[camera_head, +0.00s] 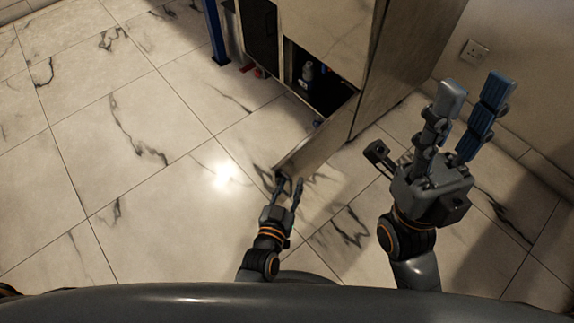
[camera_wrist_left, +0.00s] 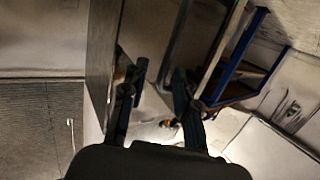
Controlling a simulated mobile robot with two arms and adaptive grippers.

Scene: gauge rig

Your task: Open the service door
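The service door appears to be the low panel (camera_head: 312,142) swung out from the cabinet (camera_head: 345,40), with a dark opening behind it. My left gripper (camera_head: 288,181) is at the door's outer end, close to the floor in this view. In the left wrist view its two fingers (camera_wrist_left: 155,80) are apart, with light floor showing between them. A tall panel (camera_wrist_left: 103,50), likely the door, stands beside the left finger; I cannot tell whether they touch. My right gripper (camera_head: 470,98) is open and empty, raised right of the cabinet.
A small grey item (camera_head: 307,72) is inside the dark opening. A blue post (camera_head: 215,35) stands left of the cabinet, with a red item (camera_head: 248,68) near its foot. A wall socket (camera_head: 474,53) is at the upper right. The tiled floor (camera_head: 110,150) on the left is clear.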

